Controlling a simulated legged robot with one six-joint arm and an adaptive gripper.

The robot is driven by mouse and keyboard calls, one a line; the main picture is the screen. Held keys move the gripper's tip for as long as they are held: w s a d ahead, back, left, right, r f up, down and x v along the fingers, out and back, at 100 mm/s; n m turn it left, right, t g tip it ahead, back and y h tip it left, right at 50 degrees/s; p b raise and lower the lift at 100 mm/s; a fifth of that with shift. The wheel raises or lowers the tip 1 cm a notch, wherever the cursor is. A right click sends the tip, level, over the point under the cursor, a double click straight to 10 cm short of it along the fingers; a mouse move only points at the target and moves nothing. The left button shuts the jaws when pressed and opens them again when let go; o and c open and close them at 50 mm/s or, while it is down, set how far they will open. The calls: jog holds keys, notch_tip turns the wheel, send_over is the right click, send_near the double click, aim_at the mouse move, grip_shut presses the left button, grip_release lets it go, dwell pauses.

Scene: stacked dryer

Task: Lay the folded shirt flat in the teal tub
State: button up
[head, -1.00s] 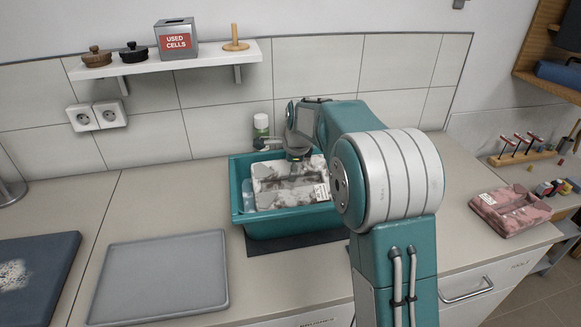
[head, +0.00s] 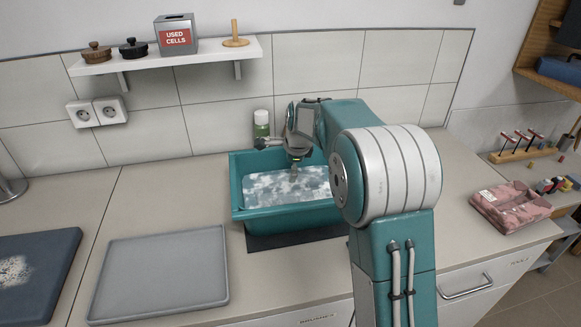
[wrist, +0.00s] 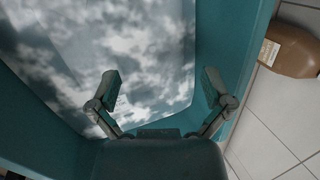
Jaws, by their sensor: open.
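The teal tub (head: 290,218) stands on the counter below the tiled wall. A flat, mottled grey-white surface (head: 285,187) fills its inside, below the rim. My gripper (head: 295,168) points down over the back of the tub, just above this surface. In the wrist view my gripper (wrist: 160,85) has its two fingers spread with nothing between them. The mottled surface (wrist: 110,45) lies beneath the fingers, beside the tub wall (wrist: 222,40). My arm hides the tub's right end.
A bottle (head: 262,126) stands behind the tub, close to my wrist. A grey tray (head: 160,275) lies to the left, with a dark board (head: 35,270) beyond it. A folded pink cloth (head: 510,205) lies at the right. A shelf (head: 165,62) hangs above.

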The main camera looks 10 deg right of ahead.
jog(key=a+v, duration=0.1)
jog(key=v, duration=1.1)
jog(key=s+r+n, duration=0.4)
jog(key=s+n, duration=0.1)
jog(key=s, duration=0.5)
jog(key=s+f+n+t, duration=0.1)
jog(key=s+f+n, duration=0.2)
jog(key=s+n, duration=0.4)
jog(key=s+f+n+t+h, duration=0.1)
jog(key=s+f+n, duration=0.2)
jog(key=s, duration=1.4)
jog(key=n, duration=0.4)
jog(key=shift+f, duration=0.2)
